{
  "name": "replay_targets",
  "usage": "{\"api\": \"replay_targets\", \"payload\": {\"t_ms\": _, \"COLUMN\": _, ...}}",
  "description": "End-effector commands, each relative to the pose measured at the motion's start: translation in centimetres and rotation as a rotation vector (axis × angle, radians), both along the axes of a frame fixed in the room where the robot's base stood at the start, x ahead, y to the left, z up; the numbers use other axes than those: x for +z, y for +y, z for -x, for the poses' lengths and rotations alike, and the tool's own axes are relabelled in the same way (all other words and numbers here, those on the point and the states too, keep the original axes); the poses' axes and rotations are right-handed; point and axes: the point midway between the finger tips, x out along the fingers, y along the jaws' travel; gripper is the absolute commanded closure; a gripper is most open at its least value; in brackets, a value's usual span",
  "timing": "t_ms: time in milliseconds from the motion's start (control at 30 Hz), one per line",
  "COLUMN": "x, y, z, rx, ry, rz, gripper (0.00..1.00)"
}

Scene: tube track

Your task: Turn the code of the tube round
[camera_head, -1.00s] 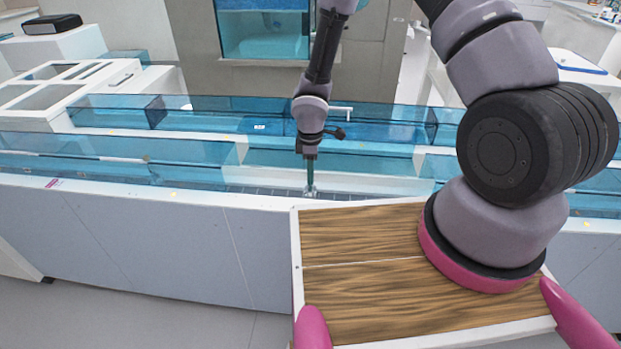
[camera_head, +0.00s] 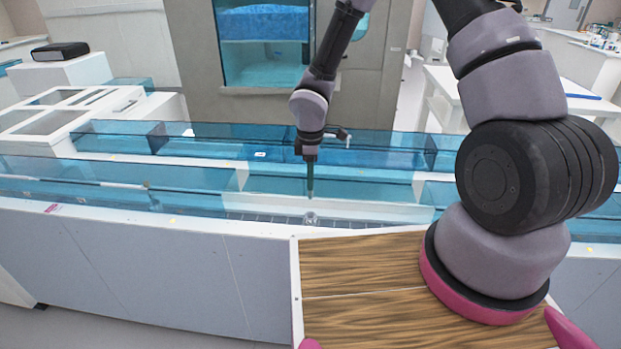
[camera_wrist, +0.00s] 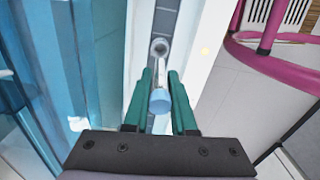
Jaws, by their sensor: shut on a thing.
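The tube (camera_wrist: 159,77) has a light blue cap and a pale body, and shows between the green fingers in the wrist view. My gripper (camera_wrist: 160,100) is shut on it near the cap. In the head view my gripper (camera_head: 310,197) points down over the track, and the tube is too small to make out there. A small round holder (camera_wrist: 160,47) sits on the dark track just beyond the tube's lower end. It also shows in the head view (camera_head: 311,218), a little below the fingertips. No code can be read on the tube's visible side.
The dark track (camera_head: 258,217) runs in a narrow channel between white walls. My wooden-topped base (camera_head: 350,265) is close in front of the bench.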

Motion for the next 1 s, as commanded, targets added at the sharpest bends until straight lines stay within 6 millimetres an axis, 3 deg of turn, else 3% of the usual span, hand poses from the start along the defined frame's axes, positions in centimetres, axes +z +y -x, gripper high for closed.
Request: {"api": "replay_targets", "payload": {"t_ms": 1000, "x": -4.1, "y": 0.0, "z": 0.0, "rx": 0.000, "ry": 0.000, "rz": 0.000, "gripper": 1.00}}
